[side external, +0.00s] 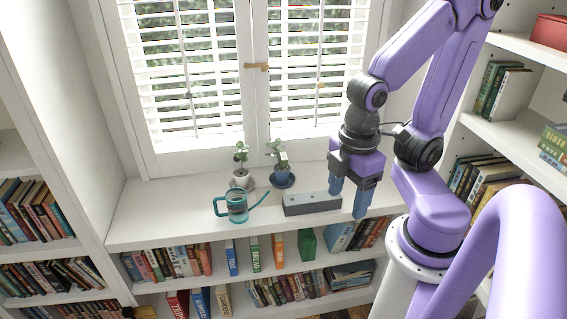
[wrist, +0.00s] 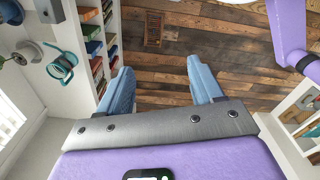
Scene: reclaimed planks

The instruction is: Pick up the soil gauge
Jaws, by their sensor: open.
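A small pale piece (side external: 283,156) stands among the leaves of the plant in the dark blue pot (side external: 283,180) on the white window shelf. It may be the soil gauge, but it is too small to tell for sure. My gripper (side external: 349,196) is open and empty, with its blue fingers pointing down, to the right of that pot and by the right end of a grey block (side external: 312,204). In the wrist view my gripper (wrist: 160,82) shows two spread fingers with nothing between them. The blue pot (wrist: 10,12) is at the upper left corner there.
A teal watering can (side external: 237,206), also in the wrist view (wrist: 62,66), stands left of the grey block. A white pot (side external: 241,180) with a plant is behind it. Bookshelves are below and on both sides. The shelf's left part is clear.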

